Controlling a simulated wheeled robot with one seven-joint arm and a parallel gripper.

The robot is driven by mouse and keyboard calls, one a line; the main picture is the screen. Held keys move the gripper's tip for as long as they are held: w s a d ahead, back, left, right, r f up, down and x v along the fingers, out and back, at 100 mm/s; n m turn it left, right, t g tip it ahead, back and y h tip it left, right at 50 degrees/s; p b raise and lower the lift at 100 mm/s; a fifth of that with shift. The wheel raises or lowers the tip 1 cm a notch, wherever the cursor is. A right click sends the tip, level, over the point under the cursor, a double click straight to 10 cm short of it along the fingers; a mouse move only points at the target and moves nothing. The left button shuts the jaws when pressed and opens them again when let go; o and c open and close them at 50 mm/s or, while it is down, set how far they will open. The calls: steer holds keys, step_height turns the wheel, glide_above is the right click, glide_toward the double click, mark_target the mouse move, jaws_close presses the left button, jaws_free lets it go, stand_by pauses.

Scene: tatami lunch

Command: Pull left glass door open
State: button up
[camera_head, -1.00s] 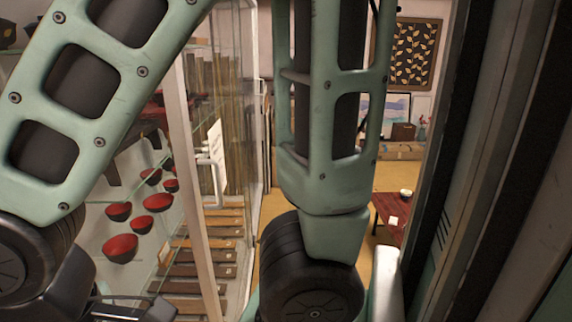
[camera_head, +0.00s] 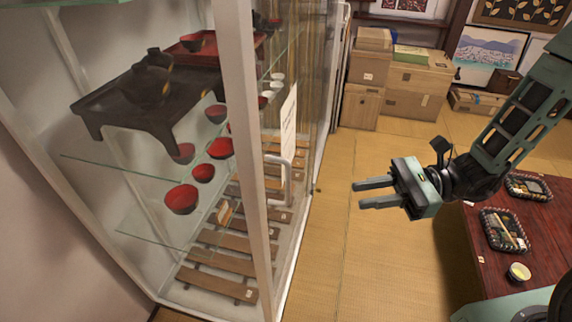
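The glass cabinet (camera_head: 245,150) stands at the left, with a pale frame and clear panes. A white vertical handle (camera_head: 286,180) shows on its glass front, below a paper notice (camera_head: 288,125). I cannot tell for certain where the left door's edges run, and the front looks closed. My gripper (camera_head: 359,195) is to the right of the handle, apart from it, over the tatami floor. Its two fingers point left toward the cabinet, parted and empty.
Red bowls (camera_head: 182,199) and a dark low table (camera_head: 150,95) stand on the cabinet's glass shelves. A red table (camera_head: 480,262) with lunch trays (camera_head: 503,230) is at the lower right. Cardboard boxes (camera_head: 413,88) are stacked at the back. Tatami floor (camera_head: 345,260) is clear between cabinet and table.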

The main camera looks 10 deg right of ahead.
steer(key=w+d+m+t, duration=0.2)
steer(key=d+m+t, duration=0.1)
steer(key=p, duration=0.5)
glide_above(288, 200)
steer(key=shift+w+y, duration=0.3)
jaws_close()
